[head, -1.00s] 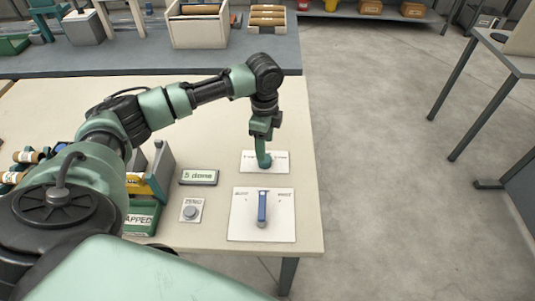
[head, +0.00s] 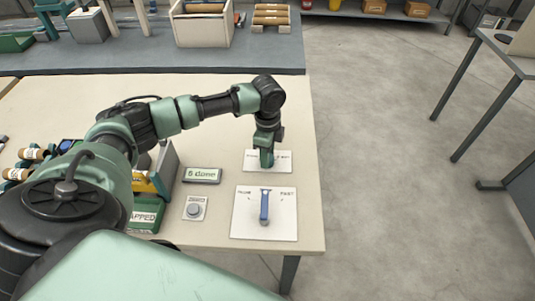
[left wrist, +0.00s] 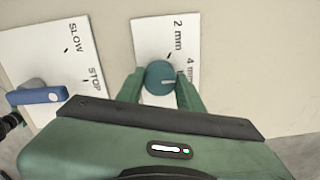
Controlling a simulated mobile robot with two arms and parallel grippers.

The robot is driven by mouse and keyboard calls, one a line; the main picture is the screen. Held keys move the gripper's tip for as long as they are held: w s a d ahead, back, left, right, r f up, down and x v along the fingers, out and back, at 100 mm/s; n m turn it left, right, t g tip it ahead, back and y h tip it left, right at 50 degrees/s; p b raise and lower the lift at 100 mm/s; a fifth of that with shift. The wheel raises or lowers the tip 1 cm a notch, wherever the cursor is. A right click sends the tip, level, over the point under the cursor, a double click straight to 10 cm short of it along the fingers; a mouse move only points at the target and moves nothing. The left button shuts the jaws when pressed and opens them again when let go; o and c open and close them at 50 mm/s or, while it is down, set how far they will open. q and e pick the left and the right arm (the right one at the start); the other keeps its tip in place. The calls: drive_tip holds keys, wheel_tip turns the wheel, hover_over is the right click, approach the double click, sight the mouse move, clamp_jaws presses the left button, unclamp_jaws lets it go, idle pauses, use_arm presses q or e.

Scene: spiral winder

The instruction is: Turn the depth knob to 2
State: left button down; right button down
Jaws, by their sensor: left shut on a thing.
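The depth knob (left wrist: 160,75) is a round teal knob on a white plate (left wrist: 150,37) printed "2 mm" and "4 mm". Its light pointer line lies toward the right in the left wrist view, nearer the "4 mm" side than the "2 mm" mark. My left gripper (left wrist: 161,92) is shut on the knob, one finger on each side. In the head view, my left gripper (head: 266,157) stands over the knob's plate (head: 284,160) and hides most of the knob. My right gripper is not in view.
Nearer on the table (head: 312,215) is a plate with a blue lever (head: 264,205), also in the left wrist view (left wrist: 38,96). Left of it are a round grey button (head: 194,210) and a small "done" display (head: 202,175). The table's right edge is close to the knob plate.

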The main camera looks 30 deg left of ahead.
use_arm(q)
drive_tip(key=shift+r+n+p, duration=0.2)
drive_tip(key=shift+n+p, duration=0.3)
drive_tip(key=shift+p, duration=0.45)
drive_tip(key=n+p, duration=0.6)
drive_tip(key=p, duration=0.2)
drive_tip(key=shift+d+n, duration=0.1)
drive_tip(key=shift+n, duration=0.2)
drive_tip(key=shift+f+n+p, duration=0.1)
drive_tip(key=shift+n+p, duration=1.6)
drive_tip(key=shift+n, duration=0.4)
drive_tip(key=c, duration=0.9)
unclamp_jaws()
drive_tip(key=shift+f, duration=0.1)
